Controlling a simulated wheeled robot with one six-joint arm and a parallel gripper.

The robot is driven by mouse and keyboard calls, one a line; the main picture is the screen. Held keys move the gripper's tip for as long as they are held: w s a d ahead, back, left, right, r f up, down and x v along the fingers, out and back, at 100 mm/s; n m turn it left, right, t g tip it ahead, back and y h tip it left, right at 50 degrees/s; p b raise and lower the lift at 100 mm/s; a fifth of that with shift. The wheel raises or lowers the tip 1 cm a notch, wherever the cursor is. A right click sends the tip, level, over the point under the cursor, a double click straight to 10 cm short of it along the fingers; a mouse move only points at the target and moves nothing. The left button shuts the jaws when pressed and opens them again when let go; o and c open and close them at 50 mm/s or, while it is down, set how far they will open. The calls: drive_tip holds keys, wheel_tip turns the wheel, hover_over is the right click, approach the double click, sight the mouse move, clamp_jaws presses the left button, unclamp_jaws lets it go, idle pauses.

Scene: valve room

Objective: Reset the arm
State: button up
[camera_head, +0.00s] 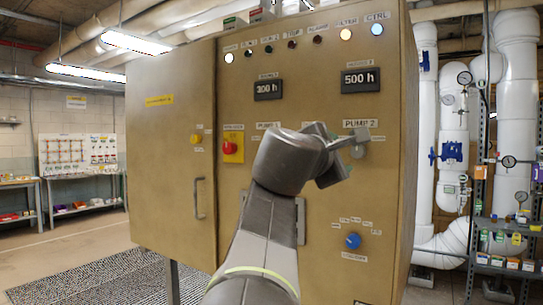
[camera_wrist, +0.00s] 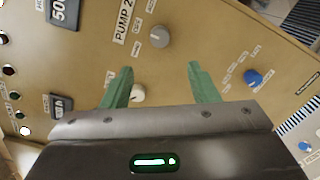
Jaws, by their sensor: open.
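My arm reaches up in front of a tan control cabinet (camera_head: 185,95). My gripper (camera_head: 342,138) is by the PUMP 2 label, with its fingers toward the panel. In the wrist view the two green fingers of my gripper (camera_wrist: 160,68) are spread apart with nothing between their tips. The grey PUMP 2 knob (camera_wrist: 159,36) shows just beyond the fingertips. In the head view the arm hides part of the panel under the PUMP 1 label.
A blue knob (camera_head: 353,241) is lower on the panel. A red switch on a yellow plate (camera_head: 232,147) is left of my arm. The cabinet door handle (camera_head: 199,199) sticks out. White pipes (camera_head: 515,115) and a shelf rack (camera_head: 507,262) stand at right. Floor at left is open.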

sight(356, 152)
drive_tip(key=shift+s+a, duration=0.1)
drive_tip(key=shift+s, duration=0.1)
drive_tip(key=p+x, duration=0.2)
drive_tip(key=x, duration=1.2)
drive_tip(key=shift+a, duration=0.1)
